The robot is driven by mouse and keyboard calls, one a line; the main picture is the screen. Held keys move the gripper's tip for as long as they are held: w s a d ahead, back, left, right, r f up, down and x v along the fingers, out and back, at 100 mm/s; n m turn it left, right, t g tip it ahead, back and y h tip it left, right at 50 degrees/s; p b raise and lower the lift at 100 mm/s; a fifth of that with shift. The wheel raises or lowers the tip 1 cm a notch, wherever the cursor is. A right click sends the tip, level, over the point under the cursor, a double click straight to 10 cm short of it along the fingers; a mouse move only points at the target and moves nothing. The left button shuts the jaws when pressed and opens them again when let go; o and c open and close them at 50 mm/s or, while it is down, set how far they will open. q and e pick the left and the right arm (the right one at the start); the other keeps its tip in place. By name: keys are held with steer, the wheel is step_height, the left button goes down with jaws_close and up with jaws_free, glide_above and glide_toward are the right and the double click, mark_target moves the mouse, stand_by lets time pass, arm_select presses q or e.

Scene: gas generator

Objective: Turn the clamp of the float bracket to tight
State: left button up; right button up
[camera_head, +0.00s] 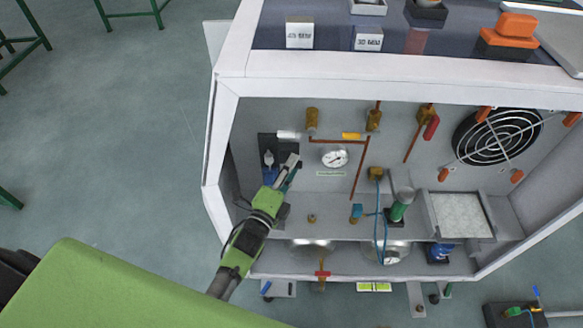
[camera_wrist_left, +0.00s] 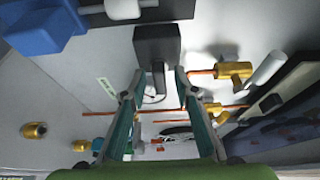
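The float bracket (camera_head: 266,142) appears to be the dark plate on the left inner wall of the cabinet, with a white part and a blue part on it. My left gripper (camera_head: 289,170) is in front of its lower right side and hides part of it. In the left wrist view, my gripper (camera_wrist_left: 159,84) is open. Its two teal fingers are apart, and a dark grey block (camera_wrist_left: 157,45) with a narrow tab, perhaps the clamp, lies beyond and between the fingertips. I cannot tell whether they touch it. A blue block (camera_wrist_left: 45,30) is at upper left. My right gripper is not in view.
A pressure gauge (camera_head: 335,158) and copper pipes (camera_head: 362,170) are right of my left gripper. A green cylinder (camera_head: 401,206) and a fan (camera_head: 497,136) are farther right. The cabinet's left edge (camera_head: 213,150) is near my arm. A shelf (camera_head: 340,230) runs below.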

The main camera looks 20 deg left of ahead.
arm_select(q)
jaws_close()
steer(key=shift+d+r+m+g+y+p, duration=0.1)
steer(key=shift+m+g+y+p, duration=0.8)
steer(key=shift+m+p, duration=1.2)
steer(key=shift+d+r+m+g+y+p, duration=0.1)
steer(key=shift+m+g+y+p, duration=0.8)
steer(key=shift+m+p, duration=1.1)
steer(key=shift+d+r+m+g+y+p, duration=0.1)
steer(key=shift+m+g+y+p, duration=0.75)
steer(key=shift+m+p, duration=1.25)
steer(key=shift+f+m+y+b, duration=0.1)
steer(key=shift+m+y+b, duration=0.15)
steer(key=shift+m+b, duration=0.35)
